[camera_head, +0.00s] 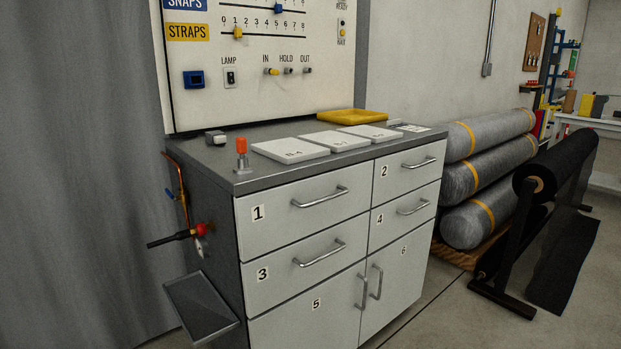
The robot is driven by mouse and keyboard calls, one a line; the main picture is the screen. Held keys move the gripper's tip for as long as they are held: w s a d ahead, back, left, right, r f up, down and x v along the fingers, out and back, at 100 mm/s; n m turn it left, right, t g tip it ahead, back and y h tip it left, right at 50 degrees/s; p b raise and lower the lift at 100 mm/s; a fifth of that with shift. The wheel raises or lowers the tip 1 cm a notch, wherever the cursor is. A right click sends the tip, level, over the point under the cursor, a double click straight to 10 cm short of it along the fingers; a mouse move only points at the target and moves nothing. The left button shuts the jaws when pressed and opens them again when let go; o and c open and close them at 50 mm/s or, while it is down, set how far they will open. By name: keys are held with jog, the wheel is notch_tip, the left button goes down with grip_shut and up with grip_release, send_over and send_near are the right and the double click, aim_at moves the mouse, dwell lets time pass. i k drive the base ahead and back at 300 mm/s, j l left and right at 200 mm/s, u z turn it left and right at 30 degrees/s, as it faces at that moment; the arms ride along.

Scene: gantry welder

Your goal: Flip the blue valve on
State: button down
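My gripper is not in view.
A shallow metal tray (202,306) juts from the cabinet's left side, low down. The cabinet (300,235) has numbered drawers and doors. An orange-topped stand (242,155) is on its top. A grey curtain (75,170) hangs left. Rolls (490,175) lie right.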

aim_at(172, 197)
jog(key=i+j+u, duration=0.3)
jog(key=i+j, duration=1.05)
jog(key=j, duration=0.1)
